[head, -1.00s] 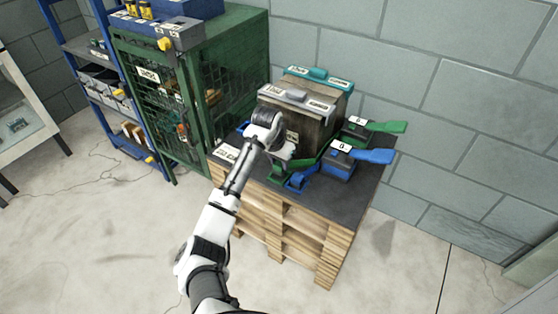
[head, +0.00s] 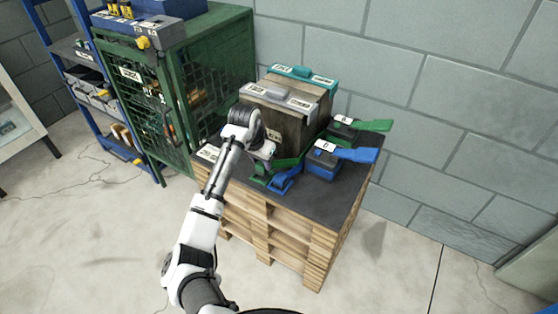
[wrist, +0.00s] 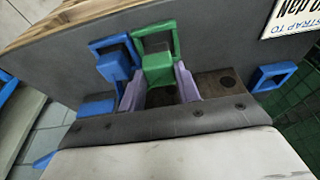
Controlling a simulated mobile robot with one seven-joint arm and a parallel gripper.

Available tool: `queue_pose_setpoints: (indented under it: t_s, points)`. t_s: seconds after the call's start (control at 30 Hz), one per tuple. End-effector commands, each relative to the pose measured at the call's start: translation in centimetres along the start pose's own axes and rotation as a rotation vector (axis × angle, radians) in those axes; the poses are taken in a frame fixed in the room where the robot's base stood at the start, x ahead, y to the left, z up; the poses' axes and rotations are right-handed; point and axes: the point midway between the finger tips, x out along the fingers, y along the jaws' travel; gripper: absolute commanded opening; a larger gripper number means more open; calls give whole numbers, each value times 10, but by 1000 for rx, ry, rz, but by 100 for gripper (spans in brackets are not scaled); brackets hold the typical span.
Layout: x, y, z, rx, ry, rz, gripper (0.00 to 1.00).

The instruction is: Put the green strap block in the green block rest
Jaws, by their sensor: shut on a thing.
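In the wrist view my gripper (wrist: 160,92) has its two lavender fingers on either side of a green block (wrist: 158,68) and is shut on it. A green open frame (wrist: 155,30) shows right beside the block; I cannot tell whether it is the green block rest or part of the block. In the head view the gripper (head: 262,152) is low at the near face of the wooden mould, its fingertips mostly hidden. Green shows just right of it (head: 288,163). I cannot tell whether the block touches the surface below.
A blue block (wrist: 118,66) stands close beside the green one. A blue frame (wrist: 274,76) lies on the other side. The wooden mould (head: 292,118) stands on the dark-topped pallet (head: 318,225). Green-handled (head: 365,125) and blue-handled (head: 350,153) pieces lie right. A green mesh cage (head: 215,75) stands left.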

Motion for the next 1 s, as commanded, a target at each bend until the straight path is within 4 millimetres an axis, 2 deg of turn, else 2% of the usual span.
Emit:
queue_pose_setpoints:
  t_s: [0.4,0.8,1.0]
  points:
    - [1,-3,3,-6,0,-1,12]
    - [18,-3,7,-5,1,0,12]
    - [20,-3,8,-5,1,-1,12]
